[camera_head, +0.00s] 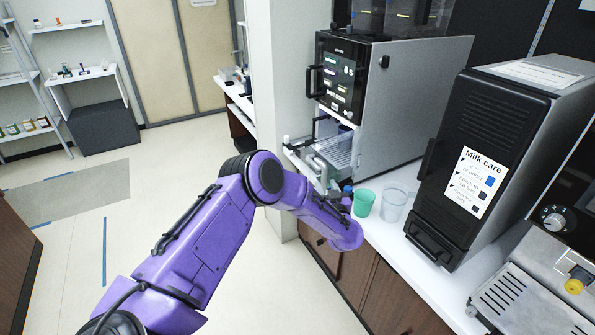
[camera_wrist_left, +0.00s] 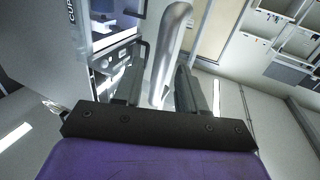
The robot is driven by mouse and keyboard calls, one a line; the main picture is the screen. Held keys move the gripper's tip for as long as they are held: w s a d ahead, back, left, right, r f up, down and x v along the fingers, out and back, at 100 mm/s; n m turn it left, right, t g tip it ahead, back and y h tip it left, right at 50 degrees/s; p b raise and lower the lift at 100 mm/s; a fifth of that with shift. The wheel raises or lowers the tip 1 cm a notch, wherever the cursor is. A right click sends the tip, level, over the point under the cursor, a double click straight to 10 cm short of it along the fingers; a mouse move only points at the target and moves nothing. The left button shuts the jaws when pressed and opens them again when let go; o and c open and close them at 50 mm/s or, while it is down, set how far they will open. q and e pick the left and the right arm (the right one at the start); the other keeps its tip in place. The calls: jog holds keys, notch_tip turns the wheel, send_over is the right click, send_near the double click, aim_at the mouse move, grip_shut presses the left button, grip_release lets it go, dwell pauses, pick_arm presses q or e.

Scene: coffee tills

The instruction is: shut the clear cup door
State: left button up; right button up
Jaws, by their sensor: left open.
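The coffee machine (camera_head: 400,95) stands on the white counter. What looks like the clear cup door (camera_head: 337,150) is a see-through panel low on its front, below the black control panel; how far open it stands I cannot tell. A pale rounded bar (camera_head: 318,170), perhaps its handle, shows in front of the machine. My left gripper (camera_head: 336,197) is just below and beside this bar, partly hidden by my purple wrist. In the left wrist view, its two dark fingers (camera_wrist_left: 160,88) are apart, with a silver rounded bar (camera_wrist_left: 170,45) showing between or beyond them; contact is unclear.
A green cup (camera_head: 363,203) and a clear cup (camera_head: 393,205) stand on the counter right of my gripper. The black milk fridge (camera_head: 480,140) and a steel machine (camera_head: 530,290) are farther right. The floor at left is open.

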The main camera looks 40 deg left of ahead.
aim_at(310, 177)
pick_arm(q)
jog(key=shift+w+a+f+b, duration=0.25)
jog(key=shift+w+a+b, duration=0.15)
jog(key=shift+a, duration=0.2)
jog(key=shift+w+a+r, duration=0.15)
jog(key=shift+w+r, duration=0.05)
jog(key=shift+r, duration=0.05)
jog(key=shift+c, duration=0.9)
grip_shut()
jog(key=shift+w+a+r, duration=0.1)
jog(key=shift+w+a, duration=0.05)
jog(key=shift+a, duration=2.95)
pick_arm(e)
jog(key=shift+f, duration=0.75)
pick_arm(q)
jog(key=w+a+b, duration=0.1)
jog(key=a+b, duration=0.1)
jog(key=a, duration=0.4)
jog(key=shift+w+b, duration=0.25)
jog(key=shift+b, duration=0.05)
pick_arm(e)
jog(key=shift+f, duration=1.3)
